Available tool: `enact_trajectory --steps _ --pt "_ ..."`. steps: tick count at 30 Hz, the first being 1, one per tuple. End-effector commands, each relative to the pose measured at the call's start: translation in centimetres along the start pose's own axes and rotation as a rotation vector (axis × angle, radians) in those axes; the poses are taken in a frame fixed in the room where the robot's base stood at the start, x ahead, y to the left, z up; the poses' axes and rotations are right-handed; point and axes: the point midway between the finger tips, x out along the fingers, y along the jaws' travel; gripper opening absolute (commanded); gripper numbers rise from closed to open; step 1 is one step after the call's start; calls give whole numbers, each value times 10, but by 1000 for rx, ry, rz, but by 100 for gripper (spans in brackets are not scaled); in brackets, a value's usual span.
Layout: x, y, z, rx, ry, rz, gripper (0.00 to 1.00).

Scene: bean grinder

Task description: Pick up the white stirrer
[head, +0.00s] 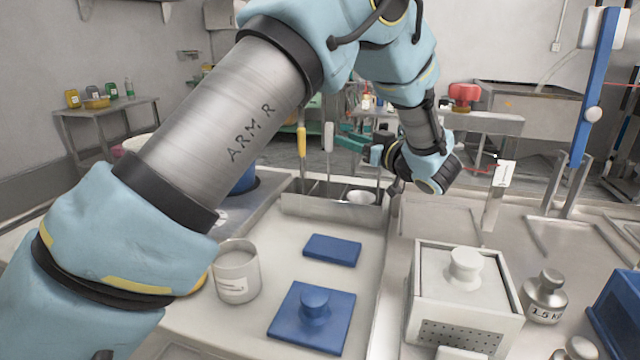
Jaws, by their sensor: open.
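The white stirrer (328,138) stands upright in the metal rack (325,207) at the back of the worktop, its white handle at the top and a thin shaft below. The stirrer's lower end is hidden behind the rack's front wall.
A yellow-handled tool (302,143) stands left of the stirrer, and a blue-handled one (376,156) right of it. A white bowl (361,197) sits in the rack. In front are a labelled cup (237,272), blue lid (314,310) and white box (465,300).

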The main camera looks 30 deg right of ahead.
Motion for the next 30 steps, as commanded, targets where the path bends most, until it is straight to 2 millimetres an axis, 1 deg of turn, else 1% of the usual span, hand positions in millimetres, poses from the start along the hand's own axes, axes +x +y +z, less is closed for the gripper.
enact_trajectory --steps 5,9,17,24,27,30 --pt "22 -1 -2 0 0 -5 41" --pt "44 -1 -2 1 0 -4 41" --pt "65 -2 -3 0 1 -2 41" --pt "100 -4 -3 0 0 -2 41" --pt "106 -3 -2 0 0 -1 41" --pt "107 -3 -1 0 0 0 41"
